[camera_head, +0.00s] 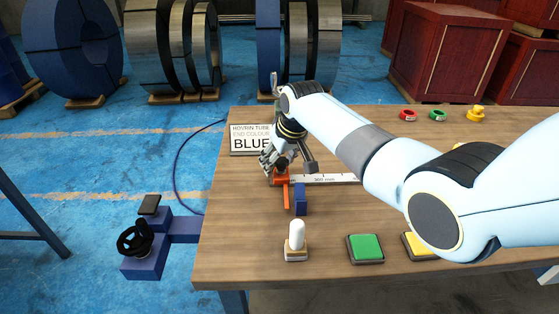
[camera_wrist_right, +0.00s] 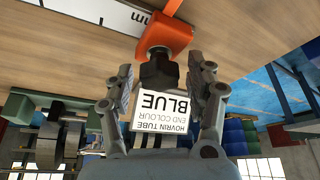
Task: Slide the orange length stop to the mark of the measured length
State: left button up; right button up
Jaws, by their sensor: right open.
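The orange length stop (camera_head: 281,178) sits at the left end of the white ruler (camera_head: 322,179) on the bench. It also shows in the right wrist view (camera_wrist_right: 166,36), with a black knob (camera_wrist_right: 158,72) on it. My right gripper (camera_head: 284,160) is over the stop. In the right wrist view its open fingers (camera_wrist_right: 160,78) stand on either side of the knob, with gaps visible. Part of the ruler is hidden by my right arm, and I cannot read a mark for the measured length. My left gripper is not in view.
A sign reading BLUE (camera_head: 249,142) stands behind the gripper. A blue block (camera_head: 300,199) is just in front of the ruler. A white-topped stamp (camera_head: 296,240), a green pad (camera_head: 365,248) and a yellow pad (camera_head: 415,246) lie nearer the front. The bench's front left is clear.

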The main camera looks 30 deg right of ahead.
jog(key=shift+c, duration=0.2)
jog(key=c, duration=0.5)
jog(key=shift+f, duration=0.1)
grip_shut()
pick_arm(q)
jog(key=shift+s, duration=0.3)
pick_arm(e)
jog(key=shift+s, duration=0.1)
jog(key=shift+f, duration=0.1)
